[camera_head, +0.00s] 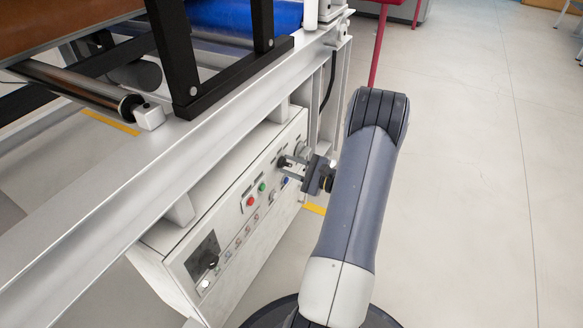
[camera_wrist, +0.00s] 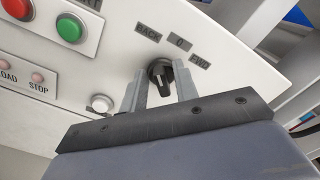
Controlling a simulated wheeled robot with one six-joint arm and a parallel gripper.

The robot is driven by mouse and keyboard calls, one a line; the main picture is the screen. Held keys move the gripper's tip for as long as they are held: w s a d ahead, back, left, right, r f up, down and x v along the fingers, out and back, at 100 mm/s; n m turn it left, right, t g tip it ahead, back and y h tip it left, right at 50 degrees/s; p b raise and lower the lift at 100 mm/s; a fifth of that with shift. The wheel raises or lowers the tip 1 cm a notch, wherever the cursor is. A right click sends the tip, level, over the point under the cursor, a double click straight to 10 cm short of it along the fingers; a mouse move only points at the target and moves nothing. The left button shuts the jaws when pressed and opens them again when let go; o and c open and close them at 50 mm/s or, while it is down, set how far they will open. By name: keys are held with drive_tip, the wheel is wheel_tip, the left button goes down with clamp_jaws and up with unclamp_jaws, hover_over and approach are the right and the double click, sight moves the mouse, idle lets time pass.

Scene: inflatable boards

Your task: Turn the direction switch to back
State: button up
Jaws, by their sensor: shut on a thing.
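The direction switch is a black rotary knob (camera_wrist: 160,74) on a light control panel. Labels above it read BACK (camera_wrist: 148,32), 0 (camera_wrist: 180,43) and FWD (camera_wrist: 199,61), from left to right. My gripper (camera_wrist: 161,84) has one finger on each side of the knob and is shut on it. In the head view my gripper (camera_head: 292,169) reaches the panel's far right end from the right. Which label the knob points to is hard to tell. The fingers and the gripper body hide part of the panel below the knob.
The control box (camera_head: 235,215) hangs under a grey machine frame (camera_head: 180,150). A red button (camera_wrist: 18,7) and a green button (camera_wrist: 70,28) lie left of the switch, with a white knob (camera_wrist: 101,103) lower left.

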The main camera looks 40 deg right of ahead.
drive_tip(key=o, duration=0.6)
drive_tip(key=p+v, duration=0.3)
drive_tip(key=v, duration=0.7)
drive_tip(key=shift+s+d, duration=0.15)
drive_tip(key=shift+s, duration=0.2)
drive_tip(key=shift+f, duration=0.1)
drive_tip(key=b+x, duration=0.3)
drive_tip(key=x, duration=0.7)
drive_tip(key=shift+w+a, duration=0.2)
drive_tip(key=shift+w, duration=0.15)
drive_tip(key=shift+p, duration=0.3)
